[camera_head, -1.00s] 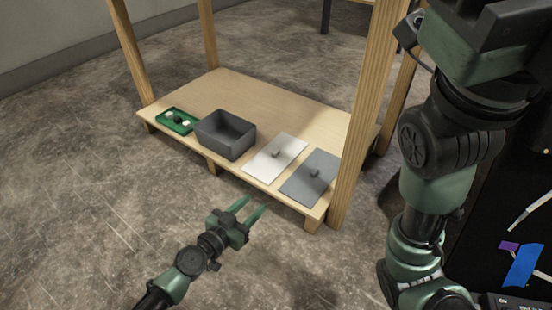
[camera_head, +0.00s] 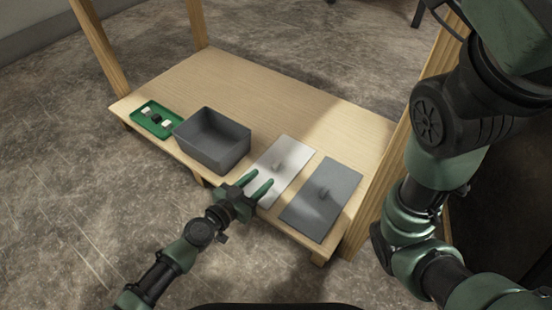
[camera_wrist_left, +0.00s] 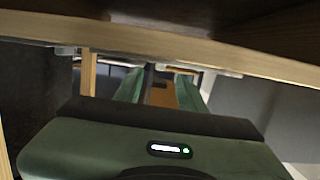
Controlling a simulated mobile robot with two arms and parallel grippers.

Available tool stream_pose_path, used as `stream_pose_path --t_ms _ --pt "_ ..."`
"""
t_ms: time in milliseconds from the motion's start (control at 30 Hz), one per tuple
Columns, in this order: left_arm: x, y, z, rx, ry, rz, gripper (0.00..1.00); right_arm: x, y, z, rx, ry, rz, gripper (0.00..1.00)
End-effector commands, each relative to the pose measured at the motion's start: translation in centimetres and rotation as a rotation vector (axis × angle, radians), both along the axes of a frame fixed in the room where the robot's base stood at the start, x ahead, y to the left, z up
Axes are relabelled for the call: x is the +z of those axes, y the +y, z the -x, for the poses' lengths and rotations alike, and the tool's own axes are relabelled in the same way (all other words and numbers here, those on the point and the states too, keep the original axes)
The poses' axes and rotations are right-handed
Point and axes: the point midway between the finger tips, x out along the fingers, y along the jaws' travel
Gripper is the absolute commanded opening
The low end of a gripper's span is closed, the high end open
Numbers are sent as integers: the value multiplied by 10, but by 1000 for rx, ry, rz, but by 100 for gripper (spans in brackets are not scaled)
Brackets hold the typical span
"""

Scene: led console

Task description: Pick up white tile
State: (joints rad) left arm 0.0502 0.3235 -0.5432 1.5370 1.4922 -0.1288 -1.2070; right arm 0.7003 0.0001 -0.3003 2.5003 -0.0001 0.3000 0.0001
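The flat white tile (camera_head: 296,158) with a small raised knob lies on the low wooden shelf in the head view, between a dark grey bin and a grey tile. My left gripper (camera_head: 264,178) is at the shelf's front edge, its two green fingers apart and empty. In the head view, the fingers overlap the tile's near left part; I cannot tell their height relative to it. In the left wrist view, the fingers (camera_wrist_left: 160,88) are spread, with a wooden edge across the picture above them. The tile cannot be made out clearly there. My right gripper is out of view.
The grey bin (camera_head: 228,160) stands open to the left. A green tray (camera_head: 142,110) with small white and dark pieces is farther left. Wooden posts (camera_head: 100,45) rise at the shelf's corners; its back is clear.

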Motion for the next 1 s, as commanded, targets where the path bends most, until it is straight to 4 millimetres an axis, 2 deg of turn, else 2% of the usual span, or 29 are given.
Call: stream_pose_path --t_ms 467,800,933,1000 --pt "-9 -35 -52 -1 -2 1 40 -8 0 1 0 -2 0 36" --pt "-10 -40 -58 -1 -1 0 40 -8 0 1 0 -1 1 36" --pt "-10 -40 -58 -1 -1 0 4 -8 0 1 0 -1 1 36" --pt "-10 -39 -58 -1 -1 0 0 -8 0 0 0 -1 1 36"
